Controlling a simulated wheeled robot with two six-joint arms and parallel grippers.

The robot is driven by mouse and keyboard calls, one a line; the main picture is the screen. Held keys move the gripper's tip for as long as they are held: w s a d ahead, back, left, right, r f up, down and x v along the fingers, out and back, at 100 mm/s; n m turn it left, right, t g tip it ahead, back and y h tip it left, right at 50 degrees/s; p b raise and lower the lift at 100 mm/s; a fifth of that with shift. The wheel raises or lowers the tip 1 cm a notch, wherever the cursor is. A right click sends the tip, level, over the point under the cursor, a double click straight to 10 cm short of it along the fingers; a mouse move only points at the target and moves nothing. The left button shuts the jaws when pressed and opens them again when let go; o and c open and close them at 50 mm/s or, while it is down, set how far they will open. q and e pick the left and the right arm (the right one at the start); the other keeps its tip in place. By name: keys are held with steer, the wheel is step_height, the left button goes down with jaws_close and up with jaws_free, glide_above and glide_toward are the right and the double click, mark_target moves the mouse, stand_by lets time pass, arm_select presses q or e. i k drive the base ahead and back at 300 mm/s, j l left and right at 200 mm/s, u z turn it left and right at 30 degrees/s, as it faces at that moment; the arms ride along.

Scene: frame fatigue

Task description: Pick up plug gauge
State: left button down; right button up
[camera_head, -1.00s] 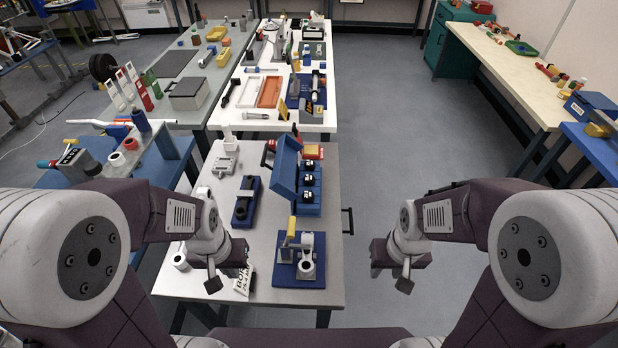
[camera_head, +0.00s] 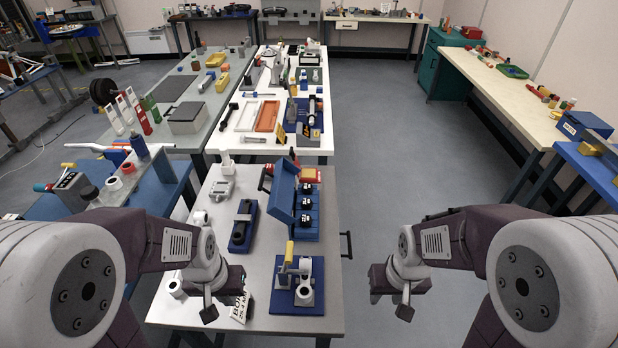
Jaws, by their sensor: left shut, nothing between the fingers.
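I cannot tell for sure which piece is the plug gauge. An open blue case (camera_head: 283,192) on the near table holds several small black-and-white pieces (camera_head: 305,203). A dark handled tool (camera_head: 243,222) lies in a blue tray left of it. A blue base (camera_head: 310,270) carries a white ring-shaped part and a yellow upright. My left gripper (camera_head: 208,306) is shut and empty over the table's front left, beside a white printed card (camera_head: 240,306). My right gripper (camera_head: 405,304) appears shut and empty, right of the table over the floor.
The grey near table (camera_head: 265,262) has a white ring (camera_head: 175,288) at its left front and a black handle (camera_head: 347,244) on its right side. A white table (camera_head: 313,145) with trays stands behind. The grey floor (camera_head: 400,160) to the right is clear.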

mark_target(306, 203)
steer(key=l+u, duration=0.35)
steer(key=i+l+u, duration=0.1)
steer(key=u, duration=0.25)
steer(key=l+u, duration=1.2)
steer(key=k+l+u, duration=0.1)
steer(key=l+u, duration=0.35)
steer(key=k+l+u, duration=0.15)
steer(key=l+u, duration=0.25)
